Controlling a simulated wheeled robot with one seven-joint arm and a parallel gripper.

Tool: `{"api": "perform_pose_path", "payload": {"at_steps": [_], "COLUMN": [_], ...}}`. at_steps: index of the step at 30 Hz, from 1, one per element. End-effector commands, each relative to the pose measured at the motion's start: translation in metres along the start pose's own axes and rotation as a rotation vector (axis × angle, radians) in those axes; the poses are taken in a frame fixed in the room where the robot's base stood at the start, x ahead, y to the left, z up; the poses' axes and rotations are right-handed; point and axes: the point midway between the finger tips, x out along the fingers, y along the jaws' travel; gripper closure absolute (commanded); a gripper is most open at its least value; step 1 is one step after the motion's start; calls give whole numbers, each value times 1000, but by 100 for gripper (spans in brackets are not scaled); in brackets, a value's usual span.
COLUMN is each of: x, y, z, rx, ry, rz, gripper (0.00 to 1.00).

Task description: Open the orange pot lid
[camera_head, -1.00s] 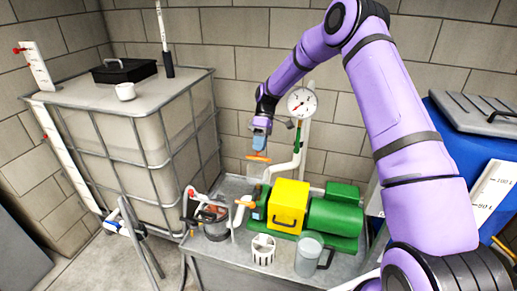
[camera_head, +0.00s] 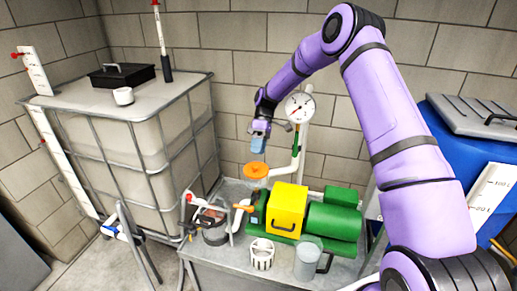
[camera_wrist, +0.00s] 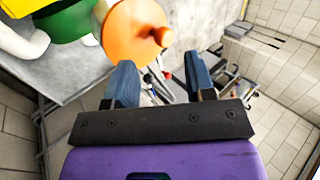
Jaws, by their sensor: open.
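The orange lid (camera_head: 256,170) is a round disc, tilted, just below my gripper (camera_head: 258,143) and behind the yellow-and-green pump. In the wrist view the lid (camera_wrist: 130,32), with its orange knob, is beyond the fingertips. A gap shows between lid and fingers. I see nothing supporting the lid and cannot tell whether it is falling or resting. My gripper's blue fingers (camera_wrist: 160,82) are apart with nothing between them. A dark grey pot (camera_head: 215,236) stands on the bench left of the pump; its top looks open, but its inside is too small to read.
The metal bench (camera_head: 215,267) holds the pump (camera_head: 330,222), a white slotted basket (camera_head: 262,254) and a clear jug (camera_head: 308,258). A pipe with a round gauge (camera_head: 299,107) rises behind. A caged tank (camera_head: 150,140) stands left, a blue barrel (camera_head: 455,145) right.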

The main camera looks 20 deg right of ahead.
Motion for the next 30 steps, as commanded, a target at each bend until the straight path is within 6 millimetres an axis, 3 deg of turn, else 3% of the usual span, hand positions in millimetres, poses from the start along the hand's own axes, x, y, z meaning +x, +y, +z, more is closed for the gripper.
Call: {"api": "perform_pose_path", "payload": {"at_steps": [5,12,30], "x": [-5,-28,24], "y": [-4,-25,-107], "z": [0,2,67], "rx": [-1,-1,1], "ry": [1,0,-1], "rz": [2,1,0], "gripper": [50,50,50]}}
